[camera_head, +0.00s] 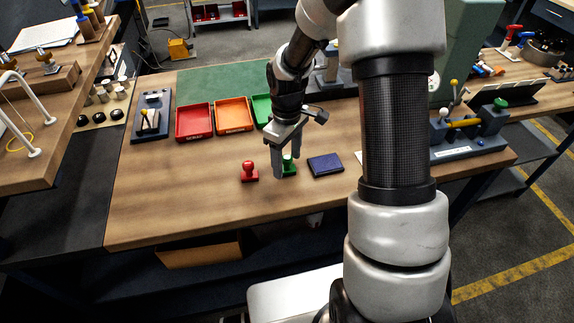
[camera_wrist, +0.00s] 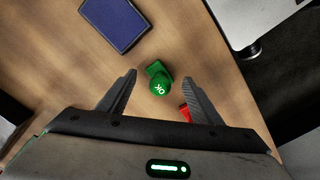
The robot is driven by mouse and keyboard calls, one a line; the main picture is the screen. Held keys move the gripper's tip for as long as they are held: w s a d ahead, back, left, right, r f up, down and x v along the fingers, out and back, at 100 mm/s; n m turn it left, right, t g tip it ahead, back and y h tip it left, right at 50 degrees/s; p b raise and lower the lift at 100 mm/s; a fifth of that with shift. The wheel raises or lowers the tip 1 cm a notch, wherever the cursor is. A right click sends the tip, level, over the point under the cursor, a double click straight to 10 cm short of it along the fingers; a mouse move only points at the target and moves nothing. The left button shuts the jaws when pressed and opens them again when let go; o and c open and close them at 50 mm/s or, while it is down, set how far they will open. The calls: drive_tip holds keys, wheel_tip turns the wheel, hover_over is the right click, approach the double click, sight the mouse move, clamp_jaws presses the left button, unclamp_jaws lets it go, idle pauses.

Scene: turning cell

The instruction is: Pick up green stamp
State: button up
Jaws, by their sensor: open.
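The green stamp (camera_head: 291,168) stands on the wooden table, partly hidden behind my gripper in the head view. In the wrist view the green stamp (camera_wrist: 159,84) shows from above, with white lettering on its round knob. My gripper (camera_head: 286,172) points down at it and is open. In the wrist view the stamp lies between and slightly beyond the two fingertips (camera_wrist: 160,78), with gaps at both sides. I cannot tell whether the fingers reach down to its height.
A red stamp (camera_head: 249,172) stands close to the left; it shows partly behind a finger in the wrist view (camera_wrist: 185,112). A dark blue pad (camera_head: 325,164) lies to the right. Red (camera_head: 194,122), orange (camera_head: 234,115) and green trays stand behind. The table's front is clear.

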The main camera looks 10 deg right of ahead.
drive_tip(key=shift+f, duration=0.45)
drive_tip(key=shift+c, duration=0.4)
